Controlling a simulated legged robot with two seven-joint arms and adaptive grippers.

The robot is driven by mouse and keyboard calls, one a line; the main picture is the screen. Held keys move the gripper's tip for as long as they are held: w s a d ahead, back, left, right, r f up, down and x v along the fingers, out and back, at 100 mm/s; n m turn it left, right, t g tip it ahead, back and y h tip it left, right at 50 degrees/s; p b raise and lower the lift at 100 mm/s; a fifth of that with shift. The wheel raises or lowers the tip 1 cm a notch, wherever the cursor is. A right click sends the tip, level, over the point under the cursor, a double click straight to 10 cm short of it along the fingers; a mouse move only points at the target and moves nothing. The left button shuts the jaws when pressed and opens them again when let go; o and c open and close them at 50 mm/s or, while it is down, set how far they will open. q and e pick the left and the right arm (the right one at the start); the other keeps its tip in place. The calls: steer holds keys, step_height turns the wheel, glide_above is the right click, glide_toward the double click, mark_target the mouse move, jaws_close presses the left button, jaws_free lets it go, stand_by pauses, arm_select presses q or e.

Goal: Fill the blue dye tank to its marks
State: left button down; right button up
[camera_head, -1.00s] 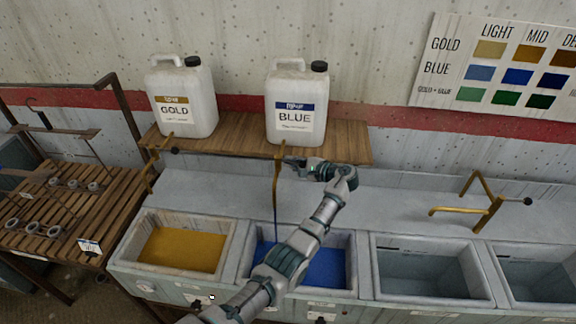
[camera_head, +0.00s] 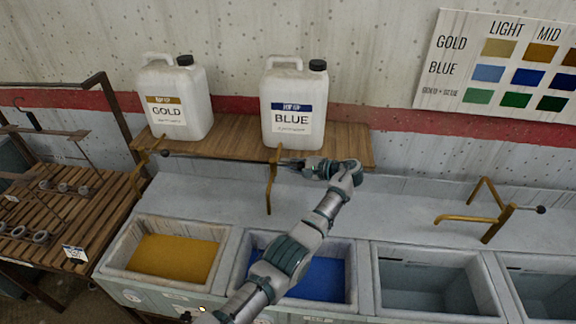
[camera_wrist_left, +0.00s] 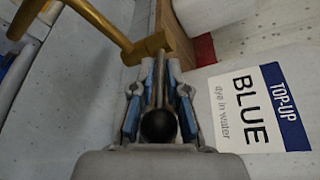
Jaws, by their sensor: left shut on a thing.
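The blue dye tank (camera_head: 352,275) holds blue liquid, partly hidden behind my left arm; its marks cannot be made out. Above it, a white jug labelled BLUE (camera_head: 294,90) stands on a wooden shelf. A brass tap (camera_head: 271,185) hangs below the jug, its spout over the tank; I see no stream. My left gripper (camera_head: 292,164) is at this tap. In the left wrist view, its fingers (camera_wrist_left: 160,100) are shut around the tap's thin lever (camera_wrist_left: 159,78), with the dark ball knob (camera_wrist_left: 158,126) between them. My right gripper is not in view.
A tank of gold liquid (camera_head: 128,260) is on the left, below a GOLD jug (camera_head: 174,100) with its own tap. Empty grey tanks (camera_head: 425,285) are on the right, with another brass tap (camera_head: 487,212) above. A slatted wooden rack (camera_head: 60,215) stands at far left.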

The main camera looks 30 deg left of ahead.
arm_select(q)
steer(key=shift+f, duration=0.1)
steer(key=c, duration=1.4)
jaws_free()
steer(key=shift+w, duration=0.1)
steer(key=shift+o, duration=1)
steer(key=shift+w+f, duration=0.1)
steer(key=shift+w, duration=0.05)
